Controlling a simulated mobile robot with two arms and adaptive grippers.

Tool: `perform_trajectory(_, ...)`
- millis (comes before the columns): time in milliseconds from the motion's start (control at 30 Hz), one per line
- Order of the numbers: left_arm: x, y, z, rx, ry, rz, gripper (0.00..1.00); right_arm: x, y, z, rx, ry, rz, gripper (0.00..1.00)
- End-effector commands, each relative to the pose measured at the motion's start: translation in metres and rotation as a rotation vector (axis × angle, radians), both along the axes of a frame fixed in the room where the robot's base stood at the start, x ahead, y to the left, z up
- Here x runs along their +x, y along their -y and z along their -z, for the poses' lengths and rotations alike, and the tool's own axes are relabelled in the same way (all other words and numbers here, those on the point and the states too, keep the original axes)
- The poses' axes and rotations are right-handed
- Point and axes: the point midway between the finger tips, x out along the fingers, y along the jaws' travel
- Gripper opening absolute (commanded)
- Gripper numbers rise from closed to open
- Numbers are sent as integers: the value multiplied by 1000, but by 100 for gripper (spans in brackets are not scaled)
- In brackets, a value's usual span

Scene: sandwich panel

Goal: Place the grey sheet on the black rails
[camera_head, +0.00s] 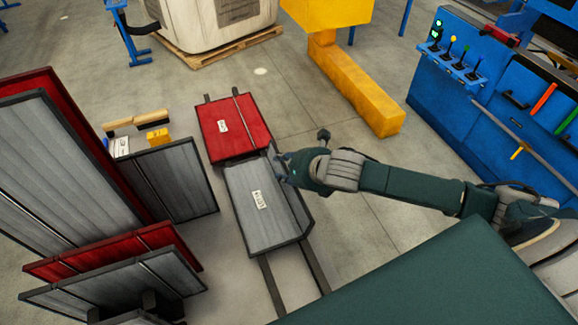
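A grey sheet (262,205) with a white label lies over the black rails (277,290) in the middle of the camera_head view. A further dark grey surface shows along its right side, and I cannot tell whether it is a second sheet beneath. My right gripper (283,167) is at the sheet's far right corner, touching or very close to it. Its fingertips are small and partly hidden, so I cannot tell whether they are closed on the edge. My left gripper is not in view.
A red sheet (232,127) lies on the rails just beyond the grey one. Several red and grey panels (60,170) stand at the left. A yellow post base (355,85) and a blue tool panel (470,85) stand at the right. Floor between them is clear.

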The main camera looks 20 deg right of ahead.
Motion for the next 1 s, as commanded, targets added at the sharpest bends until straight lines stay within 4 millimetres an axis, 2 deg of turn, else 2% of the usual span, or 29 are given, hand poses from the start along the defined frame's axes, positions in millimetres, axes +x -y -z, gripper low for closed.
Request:
perform_trajectory(167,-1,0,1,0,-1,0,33,-15,4,-15,-3,2,-2,32)
perform_trajectory(400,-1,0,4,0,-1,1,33,-52,12,-51,-4,1,-2,32)
perform_trajectory(600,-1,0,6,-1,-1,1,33,-76,17,-74,-4,1,0,32)
perform_trajectory(800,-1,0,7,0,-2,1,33,-85,18,-83,-1,1,1,32)
perform_trajectory(1000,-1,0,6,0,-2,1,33,-86,18,-83,1,1,1,32)
